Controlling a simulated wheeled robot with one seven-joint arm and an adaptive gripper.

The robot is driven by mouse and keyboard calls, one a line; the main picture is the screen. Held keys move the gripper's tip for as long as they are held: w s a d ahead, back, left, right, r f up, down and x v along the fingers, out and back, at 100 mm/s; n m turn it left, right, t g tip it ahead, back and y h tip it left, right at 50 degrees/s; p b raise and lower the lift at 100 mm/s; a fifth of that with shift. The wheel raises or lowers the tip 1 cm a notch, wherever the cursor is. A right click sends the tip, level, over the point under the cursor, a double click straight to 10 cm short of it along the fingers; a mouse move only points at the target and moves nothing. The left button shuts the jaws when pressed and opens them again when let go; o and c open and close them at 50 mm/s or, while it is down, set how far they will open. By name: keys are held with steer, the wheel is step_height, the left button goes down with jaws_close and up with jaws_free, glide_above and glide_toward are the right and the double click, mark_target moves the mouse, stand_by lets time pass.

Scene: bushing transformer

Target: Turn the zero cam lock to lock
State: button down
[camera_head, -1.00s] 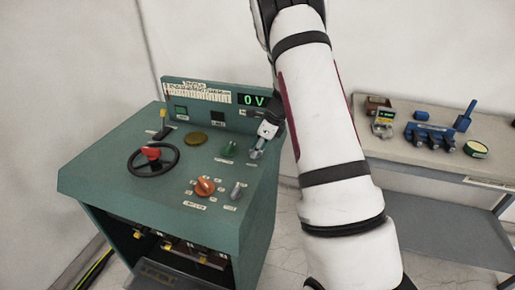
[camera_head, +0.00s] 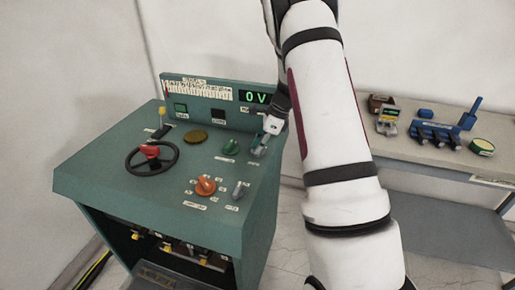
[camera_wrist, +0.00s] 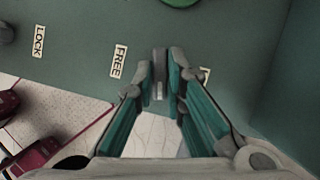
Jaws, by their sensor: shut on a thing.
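The green console (camera_head: 110,180) stands left of centre in the head view. My gripper (camera_head: 261,146) is at the right of its sloped top, over a small grey lever there. In the wrist view my gripper (camera_wrist: 161,72) is shut on this upright grey lever (camera_wrist: 160,72), held between both fingertips. A FREE label (camera_wrist: 117,61) lies to its left, and another label to its right is mostly hidden by a finger. A LOCK label (camera_wrist: 38,42) is further left. I cannot tell the lever's exact angle.
A second grey lever (camera_head: 240,190), an orange knob (camera_head: 205,186), a green knob (camera_head: 230,147) and a black handwheel (camera_head: 152,157) are on the console. The display (camera_head: 258,97) reads 0 V. A side table (camera_head: 420,150) with tools stands at right.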

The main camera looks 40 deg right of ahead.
steer(key=n+b, duration=0.1)
steer(key=n+g+b, duration=0.1)
steer(key=n, duration=0.1)
steer(key=shift+w+f+n+y, duration=0.1)
steer(key=shift+w+n+y, duration=0.1)
steer(key=shift+n+y, duration=0.1)
steer(key=n+g+b, duration=0.1)
steer(key=n+b, duration=0.1)
steer(key=n, duration=0.1)
steer(key=shift+w+d+n+g, duration=0.1)
steer(key=shift+n+g, duration=0.2)
steer(key=shift+g, duration=0.1)
steer(key=n+g+b, duration=0.1)
steer(key=n, duration=0.2)
steer(key=shift+n+b, duration=0.4)
steer(key=shift+w+n+g+b, duration=0.1)
steer(key=shift+n+g+b, duration=0.6)
steer(key=shift+n, duration=1.3)
steer(key=shift+h, duration=0.4)
steer(key=c, duration=1.6)
jaws_free()
steer(key=shift+c, duration=0.2)
